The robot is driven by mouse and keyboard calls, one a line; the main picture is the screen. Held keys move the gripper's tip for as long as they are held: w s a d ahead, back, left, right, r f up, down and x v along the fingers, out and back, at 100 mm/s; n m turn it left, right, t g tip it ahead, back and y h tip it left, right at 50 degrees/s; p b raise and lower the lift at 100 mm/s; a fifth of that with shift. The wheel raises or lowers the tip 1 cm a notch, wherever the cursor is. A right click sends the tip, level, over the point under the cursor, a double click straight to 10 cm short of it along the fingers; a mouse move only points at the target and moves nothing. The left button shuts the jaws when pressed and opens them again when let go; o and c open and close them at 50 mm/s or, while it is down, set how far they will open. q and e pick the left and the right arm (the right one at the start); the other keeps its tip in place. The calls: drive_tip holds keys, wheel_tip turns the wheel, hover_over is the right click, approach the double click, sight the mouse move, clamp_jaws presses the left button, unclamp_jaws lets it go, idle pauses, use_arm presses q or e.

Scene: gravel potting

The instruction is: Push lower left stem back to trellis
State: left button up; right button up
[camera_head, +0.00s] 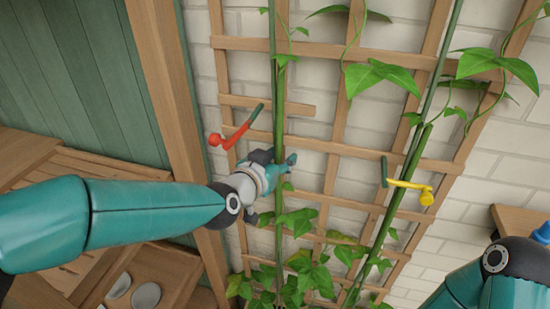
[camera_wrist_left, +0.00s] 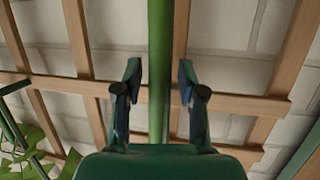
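The wooden trellis (camera_head: 340,146) stands against a white brick wall. The left green stem (camera_head: 279,100) runs up its left part; the gripper hides a piece of its lower half. My left gripper (camera_head: 274,170) is at this stem. In the left wrist view, its two fingers are apart (camera_wrist_left: 160,82), one on each side of the stem (camera_wrist_left: 159,40), with gaps showing on both sides. Whether the stem touches the trellis is hard to tell. My right arm shows at the bottom right of the head view; its gripper is not in view.
A red-ended clip (camera_head: 235,137) is left of the stem. A yellow clip (camera_head: 408,185) is by the right stem (camera_head: 405,180). Leaves (camera_head: 300,270) crowd the trellis bottom. A wooden post (camera_head: 165,80) stands left. A blue object (camera_head: 541,234) shows at the right edge.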

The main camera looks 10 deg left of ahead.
use_arm(q)
drive_tip(key=shift+s, duration=0.15)
drive_tip(key=v, duration=1.2)
